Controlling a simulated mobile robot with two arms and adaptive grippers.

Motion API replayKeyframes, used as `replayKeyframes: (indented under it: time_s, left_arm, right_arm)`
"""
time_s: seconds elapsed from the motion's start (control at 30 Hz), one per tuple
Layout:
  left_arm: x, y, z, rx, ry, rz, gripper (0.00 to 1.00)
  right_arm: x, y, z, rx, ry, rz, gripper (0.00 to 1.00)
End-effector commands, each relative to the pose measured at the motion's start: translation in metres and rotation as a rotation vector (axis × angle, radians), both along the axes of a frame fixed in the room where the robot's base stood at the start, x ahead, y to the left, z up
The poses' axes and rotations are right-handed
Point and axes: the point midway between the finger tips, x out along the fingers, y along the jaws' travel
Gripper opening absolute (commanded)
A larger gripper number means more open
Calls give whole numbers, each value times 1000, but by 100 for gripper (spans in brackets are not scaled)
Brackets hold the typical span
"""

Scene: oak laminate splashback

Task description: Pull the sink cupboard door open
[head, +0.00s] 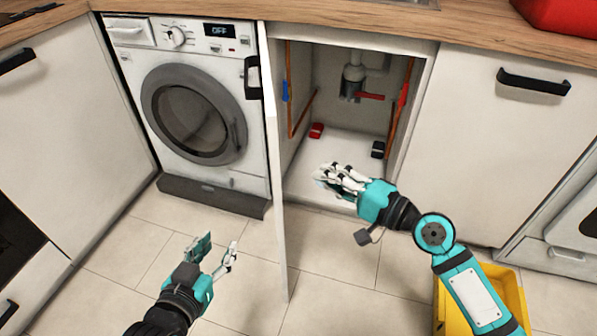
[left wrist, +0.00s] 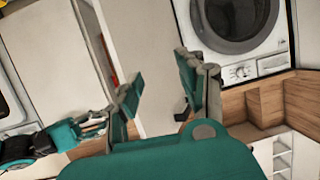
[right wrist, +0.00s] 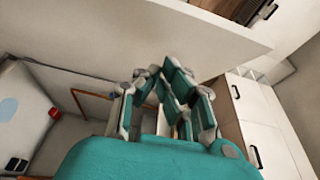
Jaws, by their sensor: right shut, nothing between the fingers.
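The sink cupboard door (head: 275,170) stands wide open, swung to the left and seen nearly edge-on. Its black handle (head: 254,77) is on the side facing the washing machine. The open sink cupboard (head: 335,190) shows pipes, a drain trap and a white floor inside. My right gripper (head: 328,178) is shut and empty at the cupboard opening, to the right of the door; it also shows in the right wrist view (right wrist: 172,80). My left gripper (head: 215,252) is open and empty, low and left of the door. Its spread fingers show in the left wrist view (left wrist: 160,85).
A washing machine (head: 195,110) stands left of the open door. A closed cupboard with a black handle (head: 534,82) is on the right. A yellow crate (head: 508,290) stands on the floor beneath my right arm. A red object (head: 565,14) sits on the worktop.

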Motion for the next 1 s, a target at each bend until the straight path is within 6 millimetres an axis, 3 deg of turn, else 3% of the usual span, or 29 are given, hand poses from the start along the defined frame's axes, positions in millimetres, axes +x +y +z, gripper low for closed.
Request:
replayKeyframes:
  time_s: [0.1,0.4,0.87,1.0]
  left_arm:
    - [0,0,0,0,1,0,40]
    - [-8,4,-14,20,82,6,40]
    - [-9,4,-15,21,90,6,40]
    - [-21,11,-29,48,198,14,40]
  right_arm:
    - [16,20,1,3,-1,1,0]
    - [10,55,0,0,0,0,0]
    - [9,58,0,-1,1,-2,0]
    - [9,58,1,0,2,-15,0]
